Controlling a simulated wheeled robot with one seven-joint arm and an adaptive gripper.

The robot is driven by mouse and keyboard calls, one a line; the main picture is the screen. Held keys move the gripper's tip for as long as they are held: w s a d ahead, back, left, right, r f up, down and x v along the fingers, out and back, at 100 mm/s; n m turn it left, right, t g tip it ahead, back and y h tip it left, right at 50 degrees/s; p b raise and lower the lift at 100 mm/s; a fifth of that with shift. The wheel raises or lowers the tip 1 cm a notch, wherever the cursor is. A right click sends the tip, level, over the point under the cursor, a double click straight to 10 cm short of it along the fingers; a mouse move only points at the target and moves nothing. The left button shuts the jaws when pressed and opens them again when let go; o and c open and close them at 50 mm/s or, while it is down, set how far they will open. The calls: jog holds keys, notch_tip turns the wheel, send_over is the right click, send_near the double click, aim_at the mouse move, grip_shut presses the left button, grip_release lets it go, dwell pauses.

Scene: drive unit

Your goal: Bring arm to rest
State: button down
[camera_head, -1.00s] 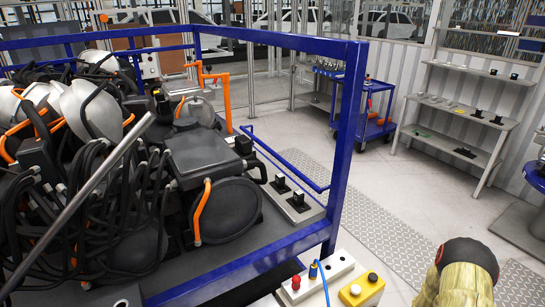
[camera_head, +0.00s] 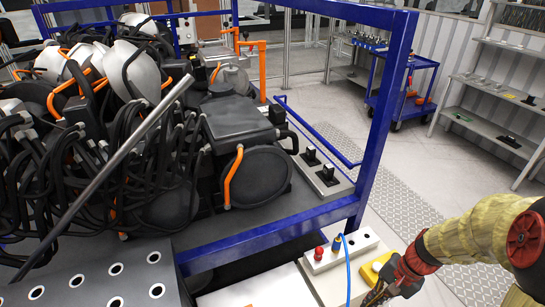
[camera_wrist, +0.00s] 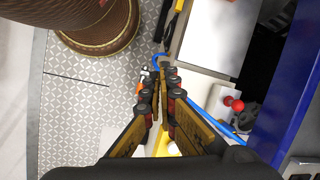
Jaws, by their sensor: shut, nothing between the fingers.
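My arm (camera_head: 480,235), in a yellowish sleeve with red and black joints, reaches in from the right edge in the head view. My gripper (camera_head: 374,296) is low at the right of centre, beside the white control box (camera_head: 345,249) and the yellow button box (camera_head: 371,272), partly cut off by the bottom edge. In the wrist view my gripper (camera_wrist: 163,72) has its fingers together with nothing between them. The blue cable (camera_wrist: 194,108) runs behind the fingertips there.
A blue-framed rack (camera_head: 375,110) carries the drive unit with black cables (camera_head: 110,170). A red button (camera_head: 319,253) tops the control box; it also shows in the wrist view (camera_wrist: 236,104). A blue cart (camera_head: 398,85) and grey shelves (camera_head: 505,95) stand behind. Floor between is clear.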

jog(key=s+a+r+n+t+h, duration=0.1)
jog(key=s+a+r+n+t, duration=0.1)
jog(key=r, duration=0.6)
jog(key=s+a+r+n+t+h, duration=0.1)
jog(key=s+a+r+n, duration=0.2)
jog(key=r, duration=0.5)
jog(key=s+a+r+n+t+h, duration=0.1)
jog(key=s+a+r+n+t, duration=0.1)
jog(key=r, duration=0.6)
jog(key=s+a+n, duration=0.1)
jog(key=a+n, duration=0.1)
jog(key=shift+r+n+t+h, duration=0.2)
jog(key=shift+n+t+h, duration=0.1)
jog(key=shift+h, duration=0.1)
